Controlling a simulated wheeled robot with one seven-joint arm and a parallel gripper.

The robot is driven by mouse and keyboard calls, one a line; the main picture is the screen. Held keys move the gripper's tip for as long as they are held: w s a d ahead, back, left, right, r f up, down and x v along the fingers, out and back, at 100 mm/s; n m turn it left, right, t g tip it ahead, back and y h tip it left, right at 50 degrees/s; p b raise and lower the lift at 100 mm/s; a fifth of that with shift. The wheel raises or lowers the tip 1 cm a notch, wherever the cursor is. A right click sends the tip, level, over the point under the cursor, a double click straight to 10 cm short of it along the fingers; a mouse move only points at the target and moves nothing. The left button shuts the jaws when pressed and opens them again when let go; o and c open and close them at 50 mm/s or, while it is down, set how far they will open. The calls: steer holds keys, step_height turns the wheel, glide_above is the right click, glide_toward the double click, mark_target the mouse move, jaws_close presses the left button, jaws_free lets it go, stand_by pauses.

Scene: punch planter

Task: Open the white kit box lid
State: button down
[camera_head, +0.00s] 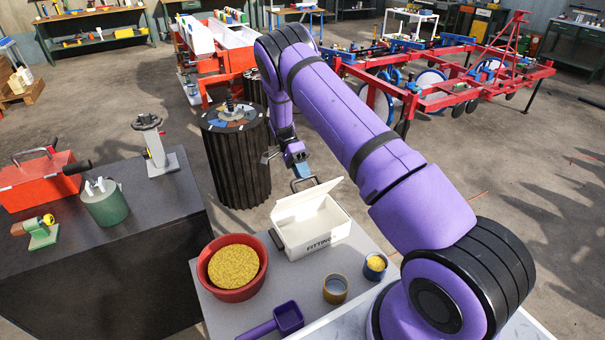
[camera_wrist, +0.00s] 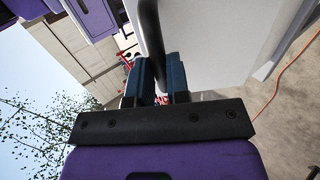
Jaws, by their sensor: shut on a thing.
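The white kit box (camera_head: 322,241), marked with dark letters on its front, stands on the light bench top. Its white lid (camera_head: 306,201) is raised and tilted back, and part of the box's inside shows. My gripper (camera_head: 302,182) is behind the raised lid, at its far upper edge. In the wrist view my two dark blue fingers (camera_wrist: 158,76) are closed on a dark bar handle (camera_wrist: 151,32) beside the white lid (camera_wrist: 215,38). The exact contact at the handle is partly hidden.
A dark ribbed drum (camera_head: 238,165) stands behind left. An orange cable (camera_wrist: 290,60) lies on the floor.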

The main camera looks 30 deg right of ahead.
stand_by(0.3)
steer(key=c, duration=1.1)
jaws_free()
steer(key=v, duration=1)
steer(key=shift+w+r, duration=0.2)
steer(key=shift+w, duration=0.15)
